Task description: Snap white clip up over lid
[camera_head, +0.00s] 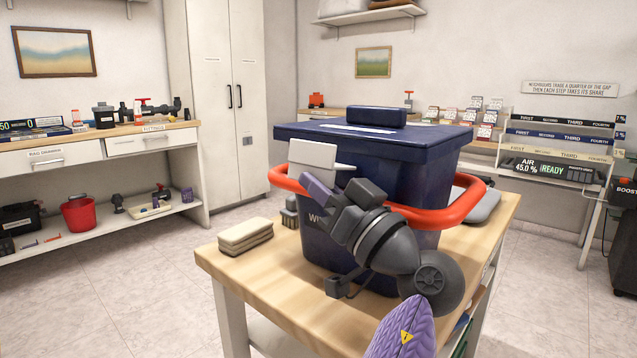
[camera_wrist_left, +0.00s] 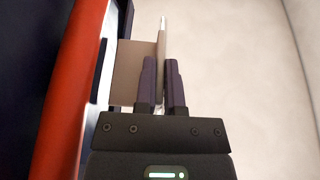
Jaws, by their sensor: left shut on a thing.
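The white clip (camera_head: 312,157) is on the near left side of a dark blue tub (camera_head: 330,258), its upper part beside the lid's edge. In the left wrist view the clip (camera_wrist_left: 127,75) looks like an angled plate. The dark blue lid (camera_head: 425,142) sits flat on the tub. My left gripper (camera_head: 318,188) has purple fingers and reaches the clip from below. In the left wrist view its fingers (camera_wrist_left: 162,72) are shut on the clip's thin edge. Its arm hides part of the tub's front. My right gripper is not in view.
An orange-red handle (camera_head: 440,216) loops around the tub close to my left wrist. A folded beige cloth (camera_head: 246,236) and a grey brush (camera_head: 290,212) lie on the wooden table (camera_head: 285,300). The table's front left corner is clear.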

